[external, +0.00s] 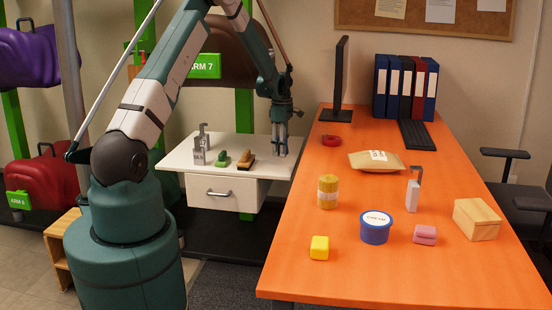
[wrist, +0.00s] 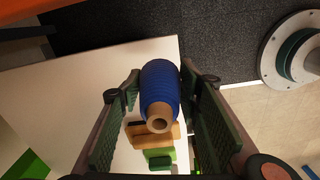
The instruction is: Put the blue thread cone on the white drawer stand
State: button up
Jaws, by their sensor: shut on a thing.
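The blue thread cone (wrist: 160,88) is between the two finger pads of my gripper (wrist: 160,100) in the wrist view, with its tan core end facing the camera. My gripper (external: 280,150) is shut on the cone, at the right part of the white drawer stand (external: 228,194) in the external view. The stand's white top (wrist: 60,105) lies under the cone in the wrist view. I cannot tell whether the cone touches the top. In the external view the fingers mostly hide the cone.
On the stand are a wooden brush (external: 246,161), a green block (external: 220,158) and a grey hooked item (external: 200,148), left of my gripper.

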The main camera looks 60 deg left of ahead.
jog(key=n, duration=0.2)
send_over(273, 170)
notch_tip(273, 170, down, 5)
jog(key=shift+d+f, duration=0.1)
jog(key=shift+f, duration=0.05)
jog(key=shift+f+b, duration=0.6)
jog(key=shift+f, duration=0.9)
jog(key=shift+f, duration=0.15)
jog(key=o, duration=0.9)
jog(key=shift+r+p, duration=0.6)
jog(key=shift+r, duration=1.6)
